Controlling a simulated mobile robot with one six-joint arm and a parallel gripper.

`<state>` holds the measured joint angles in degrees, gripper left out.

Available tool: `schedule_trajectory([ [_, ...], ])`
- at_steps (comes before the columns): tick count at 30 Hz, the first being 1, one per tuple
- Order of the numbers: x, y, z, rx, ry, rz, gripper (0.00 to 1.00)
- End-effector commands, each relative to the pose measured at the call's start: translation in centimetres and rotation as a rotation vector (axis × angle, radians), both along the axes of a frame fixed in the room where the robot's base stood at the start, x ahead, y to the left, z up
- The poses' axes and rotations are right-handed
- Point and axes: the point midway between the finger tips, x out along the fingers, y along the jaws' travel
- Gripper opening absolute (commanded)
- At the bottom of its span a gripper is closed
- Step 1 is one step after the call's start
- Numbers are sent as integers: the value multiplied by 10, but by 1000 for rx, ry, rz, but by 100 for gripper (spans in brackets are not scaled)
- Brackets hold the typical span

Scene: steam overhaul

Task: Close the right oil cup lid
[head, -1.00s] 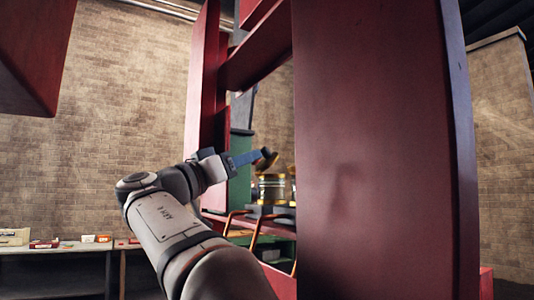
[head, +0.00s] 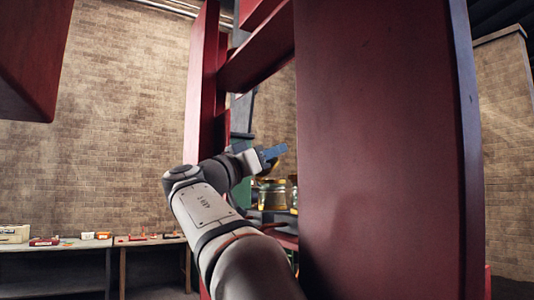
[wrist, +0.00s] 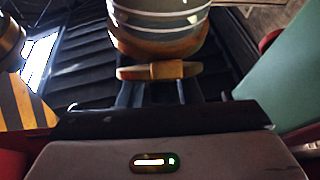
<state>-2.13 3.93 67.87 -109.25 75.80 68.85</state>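In the head view a brass oil cup (head: 271,193) stands behind the red frame, partly cut off by the right red post. A small gold-coloured part, perhaps its lid, shows just under my gripper (head: 274,154). My gripper is above the cup, its blue fingers pointing right. In the wrist view a banded cup body (wrist: 160,25) is at the top centre. An orange-brown bar (wrist: 160,70) with a raised middle lies just below it, in front of my gripper. I cannot tell whether the fingers touch anything or how far apart they are.
A wide red post (head: 385,150) stands close on the right, and a narrower red post (head: 201,90) on the left; my arm reaches between them. A bench (head: 60,247) with small parts is at the far left. A yellow-black striped piece (wrist: 22,105) shows at left in the wrist view.

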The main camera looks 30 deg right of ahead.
Motion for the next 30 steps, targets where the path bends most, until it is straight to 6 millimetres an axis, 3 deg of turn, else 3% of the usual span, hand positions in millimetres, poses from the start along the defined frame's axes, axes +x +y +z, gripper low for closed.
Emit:
schedule_trajectory([
  [11,0,1,0,0,0,1,0],
  [13,0,1,0,0,0,1,0],
  [14,2,13,0,0,0,14,0],
  [18,1,4,0,2,0,4,0],
  [30,1,1,-1,15,1,3,0],
])
